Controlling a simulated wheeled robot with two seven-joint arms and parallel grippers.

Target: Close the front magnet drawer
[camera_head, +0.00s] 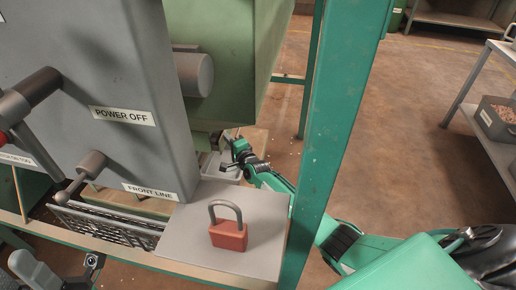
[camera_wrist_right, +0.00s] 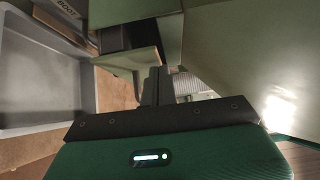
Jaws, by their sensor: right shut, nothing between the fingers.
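My right gripper (camera_head: 235,160) is reached behind the green post, beside the lower part of the machine. In the right wrist view its narrow fingers (camera_wrist_right: 156,86) are together with nothing between them. They are at the edge of a pale green panel (camera_wrist_right: 130,60) with a dark block behind it. This looks like the front magnet drawer, but no label on it is readable. I cannot tell whether the fingers touch the panel. In the head view the drawer is not clearly seen behind the machine and my gripper.
A grey cabinet (camera_head: 90,70) with levers fills the left. A red padlock (camera_head: 229,236) stands on a grey ledge (camera_head: 180,238). The green post (camera_head: 325,130) is close to my right arm. A grey tray (camera_wrist_right: 45,118) lies left in the wrist view. Open floor (camera_head: 420,130) lies right.

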